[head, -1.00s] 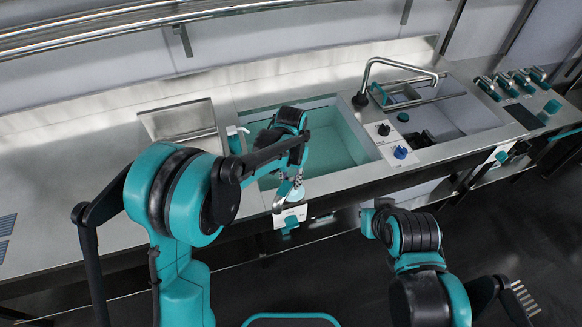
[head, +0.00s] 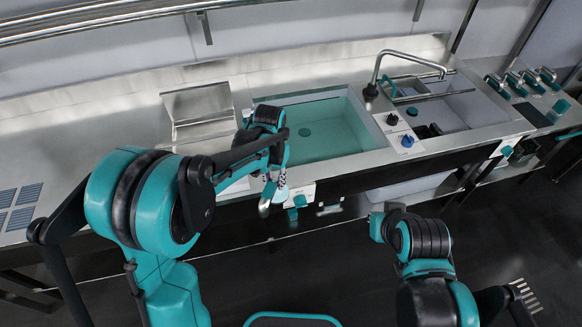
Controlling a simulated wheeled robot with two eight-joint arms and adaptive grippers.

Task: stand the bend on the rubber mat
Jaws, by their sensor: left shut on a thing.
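My left gripper (head: 272,187) is over the front edge of the counter, at the left front corner of the sink. It is shut on a small shiny metal piece, which looks like the bend (head: 264,209); its lower end sticks out below the fingers. The fingers and my arm hide the rest of it. A dark blue-grey panelled patch (head: 22,203) lies flat on the counter at the far left; I cannot tell whether it is the rubber mat.
A sink basin (head: 340,125) with teal inside is right of the left gripper. A faucet (head: 409,53) and knobs (head: 407,141) are further right. The counter (head: 75,150) is bare between patch and box.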

